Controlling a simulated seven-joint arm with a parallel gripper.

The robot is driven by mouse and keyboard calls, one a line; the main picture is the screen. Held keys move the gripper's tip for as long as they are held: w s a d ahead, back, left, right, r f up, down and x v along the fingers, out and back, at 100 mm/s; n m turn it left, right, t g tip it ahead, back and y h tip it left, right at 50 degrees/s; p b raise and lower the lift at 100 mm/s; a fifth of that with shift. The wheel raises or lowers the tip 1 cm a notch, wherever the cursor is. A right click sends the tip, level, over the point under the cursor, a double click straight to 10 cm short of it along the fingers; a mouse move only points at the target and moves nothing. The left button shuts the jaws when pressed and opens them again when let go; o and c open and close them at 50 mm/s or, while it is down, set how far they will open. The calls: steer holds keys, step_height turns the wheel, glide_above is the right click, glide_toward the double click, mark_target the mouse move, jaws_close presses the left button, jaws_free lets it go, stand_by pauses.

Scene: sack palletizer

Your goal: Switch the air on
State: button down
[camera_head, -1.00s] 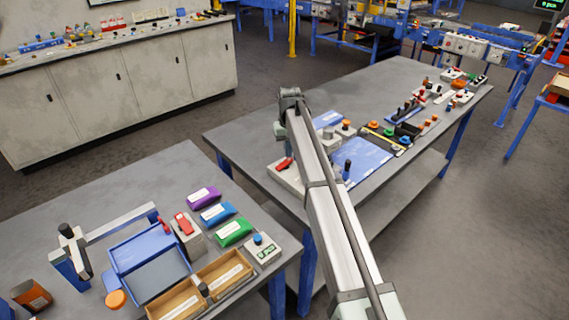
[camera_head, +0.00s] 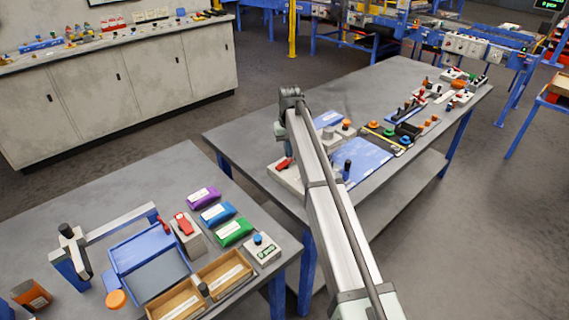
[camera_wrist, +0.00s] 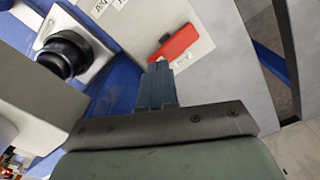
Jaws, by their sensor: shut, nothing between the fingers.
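The air switch is a red lever (camera_wrist: 173,42) on a pale plate with a small label that seems to read "AIR", at the upper middle of the wrist view. In the head view the red lever (camera_head: 284,163) shows on a light box just left of my arm. My gripper (camera_wrist: 160,68) is shut and empty, with its fingertips just below the lever in the wrist view, over the label. I cannot tell whether they touch the plate or the lever. In the head view my arm hides the gripper.
A black round knob (camera_wrist: 66,52) on a pale plate stands left of my fingers in the wrist view, beside a blue surface. The far bench (camera_head: 240,137) holds several controls to the right of my arm; its left end is bare.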

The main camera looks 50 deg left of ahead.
mark_target(289, 160)
steer(key=shift+f, duration=0.25)
stand_by(0.4)
step_height(289, 160, up, 7)
stand_by(0.9)
stand_by(0.5)
